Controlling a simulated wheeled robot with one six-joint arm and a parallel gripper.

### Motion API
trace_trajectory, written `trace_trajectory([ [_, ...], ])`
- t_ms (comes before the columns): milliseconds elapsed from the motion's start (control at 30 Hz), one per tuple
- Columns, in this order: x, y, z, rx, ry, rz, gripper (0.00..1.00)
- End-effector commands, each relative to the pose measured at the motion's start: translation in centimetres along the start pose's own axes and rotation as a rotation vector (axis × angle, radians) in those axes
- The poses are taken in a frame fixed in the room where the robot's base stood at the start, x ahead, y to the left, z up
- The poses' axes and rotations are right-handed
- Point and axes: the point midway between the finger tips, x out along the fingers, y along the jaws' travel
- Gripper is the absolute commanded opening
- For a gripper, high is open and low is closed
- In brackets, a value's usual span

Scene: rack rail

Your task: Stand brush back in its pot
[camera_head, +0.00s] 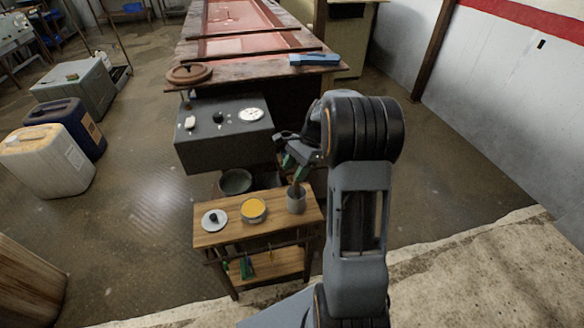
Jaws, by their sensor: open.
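A small grey pot (296,204) stands near the right end of the wooden cart's top. A thin brown piece that looks like the brush (295,188) rises from the pot's mouth, leaning slightly. Its upper end meets or passes behind my gripper, so I cannot see all of it. My gripper (290,166) is just above the pot, with green on its fingers, and is open. Whether a finger touches the brush is too small to tell.
The wooden cart (235,236) also bears a yellow-topped round tin (253,210) and a grey lid with a dark knob (214,219). A dark bowl (235,181) and a dark control box (225,140) are behind. Green items hang below the top.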

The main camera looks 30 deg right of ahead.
Motion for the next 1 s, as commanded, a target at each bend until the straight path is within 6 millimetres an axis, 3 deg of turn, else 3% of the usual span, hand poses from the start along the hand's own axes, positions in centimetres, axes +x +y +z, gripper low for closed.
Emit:
trace_trajectory([
  [167,-1.3,-0.1,0.0,-0.001,0.002,-0.002,0.49],
  [700,-11.4,-0.2,0.0,0.001,0.002,-0.002,0.49],
  [1000,-13.7,-0.2,-0.1,0.001,-0.001,0.000,0.49],
])
